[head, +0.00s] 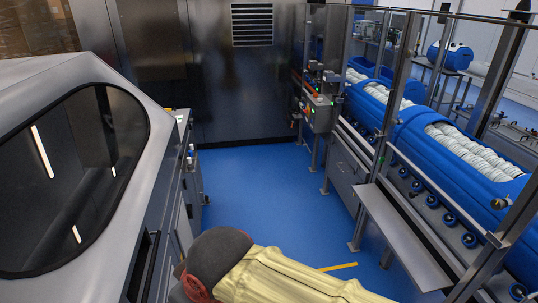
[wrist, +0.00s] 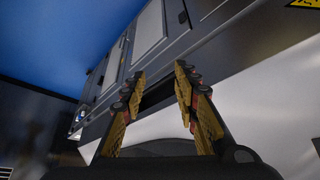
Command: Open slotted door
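The grey machine (head: 150,190) on the left has panels along its lower side, with a dark slot-like recess (head: 143,268) near the bottom. Which panel is the slotted door I cannot tell for sure. In the wrist view, the grey cabinet front (wrist: 215,60) crosses the picture, with a dark recess (wrist: 158,96) showing between my fingers. My gripper (wrist: 157,82) is open, its two fingers spread and nothing between them. Whether the fingertips touch the front I cannot tell. In the head view my arm covers the bottom middle, and the gripper is not seen.
A dark metal wall with a louvred vent (head: 252,25) closes the far end. A framed line with blue tubs (head: 445,150) and a grey shelf (head: 405,238) runs along the right.

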